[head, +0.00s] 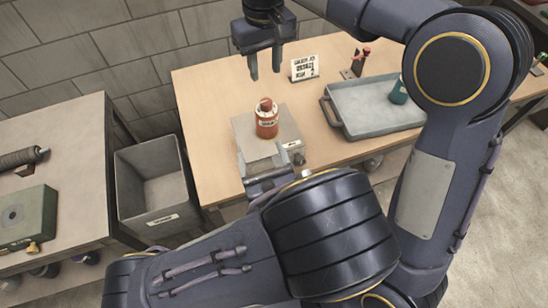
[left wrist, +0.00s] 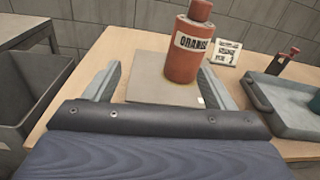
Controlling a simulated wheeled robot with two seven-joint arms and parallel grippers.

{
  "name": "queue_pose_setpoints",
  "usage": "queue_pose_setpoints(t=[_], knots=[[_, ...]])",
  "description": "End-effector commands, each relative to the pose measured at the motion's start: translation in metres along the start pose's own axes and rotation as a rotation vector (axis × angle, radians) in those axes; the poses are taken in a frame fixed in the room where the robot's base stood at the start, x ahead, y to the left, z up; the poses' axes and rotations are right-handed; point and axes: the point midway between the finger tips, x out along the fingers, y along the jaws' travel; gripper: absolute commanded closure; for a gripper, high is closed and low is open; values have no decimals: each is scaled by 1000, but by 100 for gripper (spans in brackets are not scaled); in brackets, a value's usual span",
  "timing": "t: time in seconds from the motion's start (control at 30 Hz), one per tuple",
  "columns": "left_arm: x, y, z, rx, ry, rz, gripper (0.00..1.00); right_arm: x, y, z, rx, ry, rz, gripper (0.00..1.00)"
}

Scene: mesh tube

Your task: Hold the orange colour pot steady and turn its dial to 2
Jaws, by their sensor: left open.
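The orange colour pot (head: 266,122) stands upright on a grey square plate (head: 289,128) on the wooden table. Its label reads ORANGE in the left wrist view (left wrist: 194,62). Its dial (head: 266,104) is the narrower top part; its setting is too small to read. My left gripper (head: 267,162) is open at the plate's near edge. In the left wrist view its fingers (left wrist: 159,72) point toward the pot, which stands ahead, right of the middle of the gap. My right gripper (head: 264,71) hangs above and behind the pot, fingers down, apart and empty.
A small printed card (head: 305,68) stands behind the pot. A grey tray (head: 366,118) holding a teal pot (head: 398,92) lies to the right, with a red-topped tool (head: 357,62) behind it. A grey bin (head: 150,190) stands left of the table. The table left of the plate is clear.

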Motion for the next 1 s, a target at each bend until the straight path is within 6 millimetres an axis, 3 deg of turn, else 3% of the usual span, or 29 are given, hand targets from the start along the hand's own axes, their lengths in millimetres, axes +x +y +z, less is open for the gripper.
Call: queue_pose_setpoints(t=[0.1, 0.33, 0.8, 1.0], knots=[[-8, -18, -7, 74, -44, -104, 23, 0, 0, 0, 0, 0, 0, 64], [0, -28, -10, 104, -62, -149, 23, 0, 0, 0, 0, 0, 0, 64], [83, -40, -5, 102, -62, -145, 23, 0, 0, 0, 0, 0, 0, 64], [102, -43, -4, 103, -61, -147, 23, 0, 0, 0, 0, 0, 0, 64]])
